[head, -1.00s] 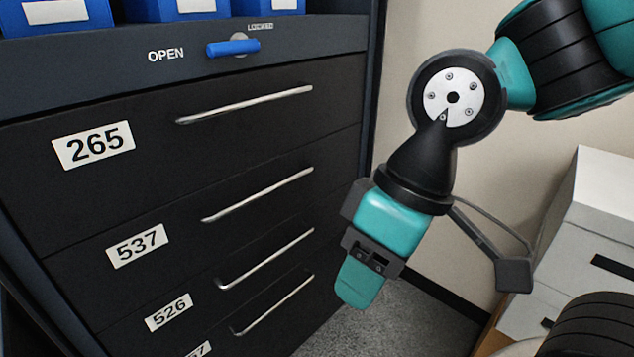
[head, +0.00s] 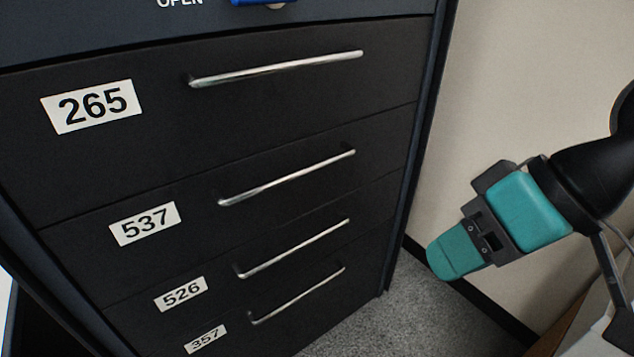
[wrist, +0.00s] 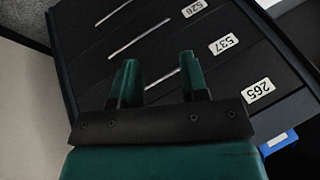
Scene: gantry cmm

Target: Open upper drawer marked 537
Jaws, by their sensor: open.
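The drawer marked 537 (head: 300,212) is the second from the top of a black cabinet and is shut. Its white label (head: 145,223) is at the left and its silver bar handle (head: 288,178) is to the right of the label. My gripper (head: 445,262) is to the right of the cabinet front, apart from it. In the wrist view my gripper (wrist: 160,75) is open with its two teal fingers apart and nothing between them.
Drawer 265 (head: 220,130) is above, and drawers 526 (head: 300,262) and 357 (head: 300,310) are below; all look shut. A blue lock lever (head: 264,3) is cut off at the top. Grey carpet (head: 375,325) and a pale wall (head: 520,80) lie to the right.

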